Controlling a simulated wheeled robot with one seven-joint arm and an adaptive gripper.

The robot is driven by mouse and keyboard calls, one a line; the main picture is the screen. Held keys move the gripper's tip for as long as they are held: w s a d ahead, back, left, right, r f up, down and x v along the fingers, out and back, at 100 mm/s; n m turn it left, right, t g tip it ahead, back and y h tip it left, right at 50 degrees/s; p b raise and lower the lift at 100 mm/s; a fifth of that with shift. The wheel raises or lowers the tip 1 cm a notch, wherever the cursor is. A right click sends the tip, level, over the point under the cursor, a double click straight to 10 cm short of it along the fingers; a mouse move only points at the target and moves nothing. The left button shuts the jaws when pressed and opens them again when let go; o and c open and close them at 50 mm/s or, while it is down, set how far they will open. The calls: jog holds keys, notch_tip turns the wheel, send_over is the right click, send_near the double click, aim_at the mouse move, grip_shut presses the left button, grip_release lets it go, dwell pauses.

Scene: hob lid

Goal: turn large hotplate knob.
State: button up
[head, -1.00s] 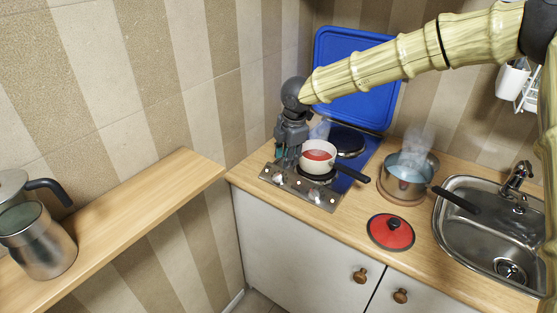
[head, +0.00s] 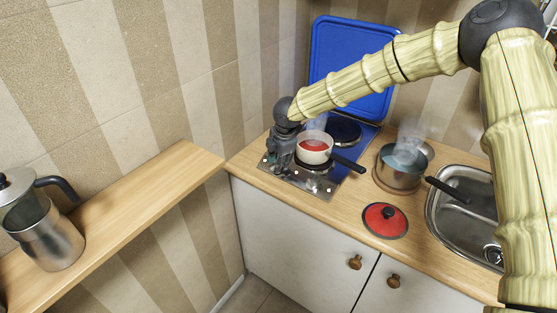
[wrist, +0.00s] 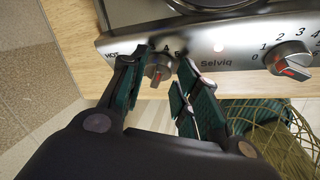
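The hob's steel front panel (wrist: 215,45) fills the top of the wrist view. A left knob (wrist: 158,73) with a red mark sits between the fingers of my gripper (wrist: 158,64). A small gap seems to show on each side, and contact cannot be made out. A right knob (wrist: 290,62), marked with numbers, stands clear of the fingers. Which knob is for the large hotplate is not readable. In the head view my gripper (head: 281,160) is at the left front of the hob and hides part of the panel.
A steaming white pot (head: 314,150) with red contents stands on the front hotplate; its black handle points right. Behind are a rear hotplate (head: 344,132) and raised blue lid (head: 350,65). A steaming steel pan (head: 400,170) and red lid (head: 385,221) are to the right.

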jog(key=shift+w+f, duration=0.25)
jog(key=shift+f, duration=0.1)
jog(key=shift+s+r, duration=0.15)
jog(key=shift+c, duration=0.4)
grip_shut()
